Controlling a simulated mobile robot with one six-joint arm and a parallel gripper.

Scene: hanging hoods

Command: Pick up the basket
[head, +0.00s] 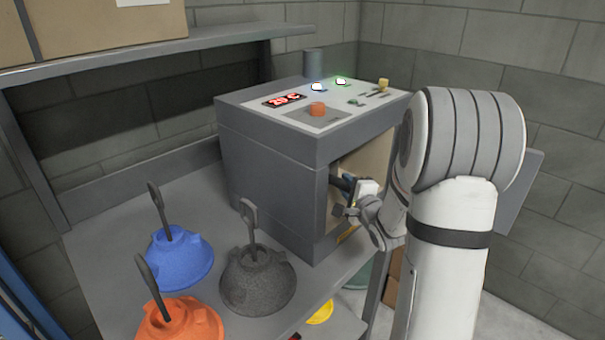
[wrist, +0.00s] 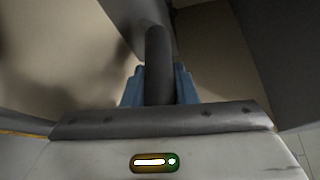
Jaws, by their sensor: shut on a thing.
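My gripper (head: 347,183) reaches into the open front of the grey box-shaped machine (head: 265,185) in the head view. In the wrist view its two blue fingers (wrist: 158,88) are shut on a dark upright handle (wrist: 158,60), which stands between them. I take this handle to be the basket's. The rest of the basket is hidden by the machine wall and my arm in the head view, and I cannot make it out in the wrist view. Whether it rests on the machine's floor or hangs clear, I cannot tell.
Blue (head: 180,262), dark grey (head: 258,283) and orange (head: 182,325) hoods with upright handles stand on the grey table (head: 110,235), left of the machine. A grey panel (head: 520,185) sticks out right of my arm. A shelf (head: 150,52) with cardboard boxes (head: 95,22) runs above.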

